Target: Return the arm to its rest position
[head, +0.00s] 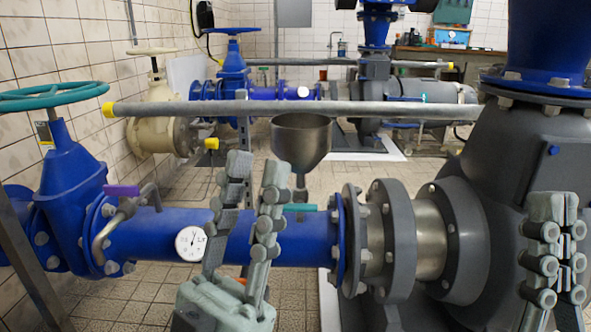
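My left gripper (257,170) stands upright in the lower middle of the head view, in front of the blue pipe (325,235). Its two grey fingers point up with a gap between them, and nothing is held there. My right gripper (555,208) is at the right edge, also pointing up, in front of the large grey pump housing (505,165). Its fingers overlap from this angle, so its opening cannot be judged. No object shows in it. Most of both arms is out of view.
A blue valve with a teal handwheel (55,97) stands at the left. A round gauge (190,243) and a purple-handled tap (122,191) are on the blue pipe. A grey rail (300,109) crosses behind, with a grey funnel (302,140) below it. Tiled floor shows beyond.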

